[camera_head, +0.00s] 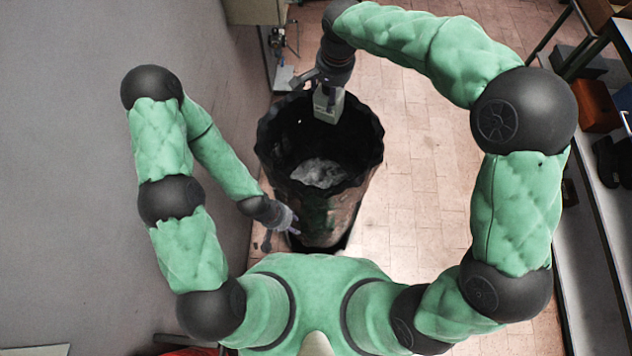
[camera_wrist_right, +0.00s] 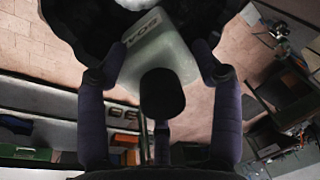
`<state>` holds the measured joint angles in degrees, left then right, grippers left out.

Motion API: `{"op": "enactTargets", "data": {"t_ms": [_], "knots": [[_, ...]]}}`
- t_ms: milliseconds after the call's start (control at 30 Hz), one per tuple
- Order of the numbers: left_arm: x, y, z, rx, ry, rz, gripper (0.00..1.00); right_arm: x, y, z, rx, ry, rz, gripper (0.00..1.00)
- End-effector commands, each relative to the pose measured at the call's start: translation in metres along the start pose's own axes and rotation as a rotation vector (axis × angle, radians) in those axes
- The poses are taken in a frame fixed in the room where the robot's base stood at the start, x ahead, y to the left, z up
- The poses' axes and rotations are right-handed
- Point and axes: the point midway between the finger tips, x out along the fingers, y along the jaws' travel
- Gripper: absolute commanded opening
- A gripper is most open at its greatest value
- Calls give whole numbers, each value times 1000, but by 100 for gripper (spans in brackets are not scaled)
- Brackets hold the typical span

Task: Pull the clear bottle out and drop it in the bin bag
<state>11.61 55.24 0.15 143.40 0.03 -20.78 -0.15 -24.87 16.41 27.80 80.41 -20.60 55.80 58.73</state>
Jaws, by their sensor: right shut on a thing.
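The clear bottle (camera_head: 328,106) is a pale, translucent container with lettering on its side and a black cap. My right gripper (camera_head: 330,85) is shut on it and holds it over the far part of the bin bag's opening. In the right wrist view, the bottle (camera_wrist_right: 168,50) sits between the fingers of my right gripper (camera_wrist_right: 160,68), cap toward the palm. The black bin bag (camera_head: 335,212) stands open on the floor, with something grey and crumpled inside. My left gripper (camera_head: 290,222) is low, beside the bag's near left side; its finger opening is unclear.
A grey wall or panel (camera_head: 70,150) fills the left. The tiled floor (camera_head: 425,190) to the right of the bag is clear. Shelving with an orange box (camera_head: 597,105) and dark items stands along the right edge. Small equipment (camera_head: 283,60) stands behind the bag.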

Motion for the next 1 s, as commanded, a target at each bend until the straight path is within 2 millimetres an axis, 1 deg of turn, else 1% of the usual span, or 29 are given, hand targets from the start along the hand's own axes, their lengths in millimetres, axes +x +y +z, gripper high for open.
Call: {"op": "enactTargets", "data": {"t_ms": [33, 233, 333, 700, 800, 1000], "knots": [[5, -2, 0, 0, 0, 0, 40, 4, 1, 0, 0, 1, -1, 28], [8, -3, 0, 0, 0, 0, 40, 9, 1, 0, 0, 1, -2, 28], [13, -5, 0, 0, 0, 0, 40, 16, 2, 1, 0, 1, -1, 28], [39, -14, -1, 0, 0, 0, 40, 55, 8, 5, 0, 1, -1, 28], [43, -15, -2, 0, 0, 0, 40, 62, 9, 6, 0, 2, -1, 28], [44, -16, -2, 0, 0, 0, 40, 64, 9, 6, 0, 2, -1, 28]]}}
